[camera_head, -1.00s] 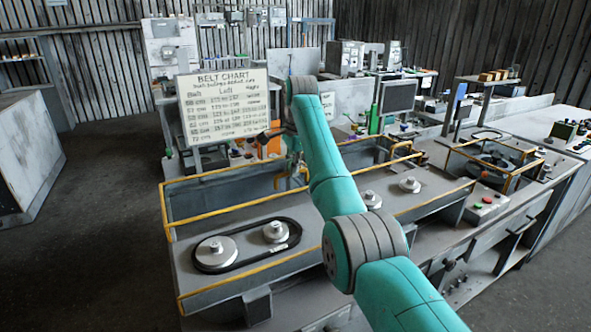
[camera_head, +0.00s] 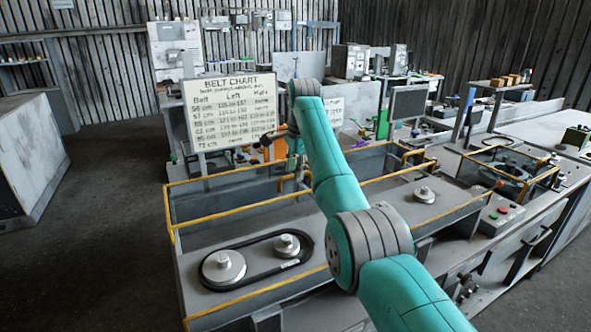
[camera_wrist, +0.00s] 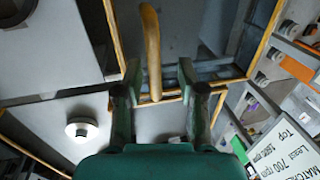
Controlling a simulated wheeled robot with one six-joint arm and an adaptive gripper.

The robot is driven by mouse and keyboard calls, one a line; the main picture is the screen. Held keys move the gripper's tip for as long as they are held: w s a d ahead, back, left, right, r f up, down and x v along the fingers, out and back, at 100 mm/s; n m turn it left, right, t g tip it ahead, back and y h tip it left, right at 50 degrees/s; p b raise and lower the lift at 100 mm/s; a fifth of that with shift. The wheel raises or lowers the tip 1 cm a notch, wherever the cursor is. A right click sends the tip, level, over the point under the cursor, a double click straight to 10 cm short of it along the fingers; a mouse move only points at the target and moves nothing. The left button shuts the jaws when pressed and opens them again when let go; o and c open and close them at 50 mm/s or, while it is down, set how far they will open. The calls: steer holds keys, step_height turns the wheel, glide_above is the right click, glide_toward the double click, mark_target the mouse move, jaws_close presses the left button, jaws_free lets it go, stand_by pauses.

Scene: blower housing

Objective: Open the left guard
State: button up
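The left guard (camera_head: 240,215) is a yellow-edged frame around the left belt bay, where a black belt (camera_head: 257,263) loops round two grey pulleys. A curved yellow handle (camera_wrist: 152,50) shows in the wrist view. My gripper (camera_wrist: 158,70) is open, with one finger on each side of the handle; I cannot tell whether either finger touches it. In the head view my gripper (camera_head: 294,165) is by the back of the guard and small, partly lost against the yellow bars. My arm hides the right end of the left bay.
A belt chart board (camera_head: 231,110) stands behind the left guard, near my gripper. A second yellow-edged bay with a pulley (camera_head: 424,194) lies right of my arm. Farther right are a button box (camera_head: 501,212) and another yellow-framed guard (camera_head: 510,172). Floor is clear at left.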

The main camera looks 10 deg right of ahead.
steer(key=v, duration=1.2)
